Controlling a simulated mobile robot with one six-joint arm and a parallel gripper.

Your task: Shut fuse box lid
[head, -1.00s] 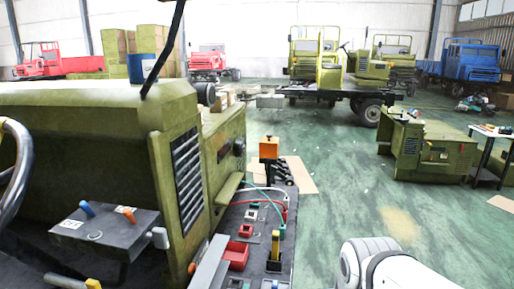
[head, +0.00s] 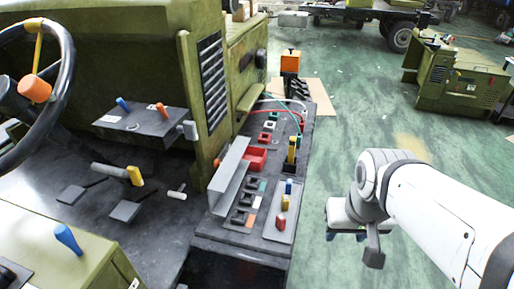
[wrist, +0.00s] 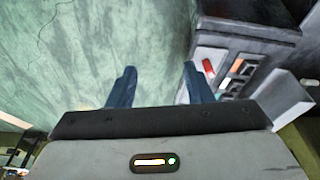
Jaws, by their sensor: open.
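A grey sheet-metal flap (head: 229,172), which looks like the fuse box lid, stands raised and tilted along the left side of the dark console (head: 215,232) in the head view. Several dark fuse sockets (head: 245,200) lie exposed just right of it. In the wrist view the flap (wrist: 283,97) is at the right, with the sockets beside it. My gripper (wrist: 160,86) is open and empty over the green floor, its two blue fingers apart. In the head view it hangs to the right of the console, clear of the flap, its fingers partly hidden.
A red tray (head: 256,158), a yellow-handled lever (head: 291,150) and a plate with blue, red and yellow knobs (head: 283,208) crowd the console. The steering wheel (head: 68,70) and pedals are at left. The floor (head: 355,125) right of the console is open.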

